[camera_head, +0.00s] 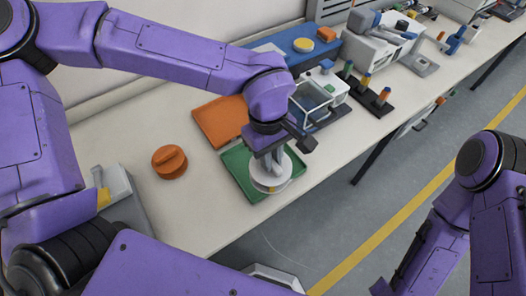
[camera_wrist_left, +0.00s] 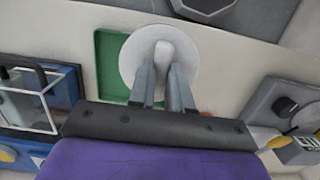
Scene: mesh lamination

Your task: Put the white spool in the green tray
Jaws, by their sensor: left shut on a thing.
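The white spool (camera_head: 271,182) is at the green tray (camera_head: 238,159), over its inner area in the head view. My left gripper (camera_head: 267,163) points down from above and is shut on the spool's upper part. In the left wrist view the spool (camera_wrist_left: 134,62) shows as a round white flange with a hub between the two fingers (camera_wrist_left: 163,85). The green tray (camera_wrist_left: 107,50) lies behind it there. I cannot tell whether the spool touches the tray floor. My right arm shows at the right of the head view, but its fingers cannot be made out clearly.
An orange tray (camera_head: 220,121) lies just behind the green tray. An orange round object (camera_head: 169,162) stands to the left on the table. A clear-sided box (camera_head: 311,97) and a dark rack with several coloured handles (camera_head: 371,96) stand to the right. The table's front edge is close to the green tray.

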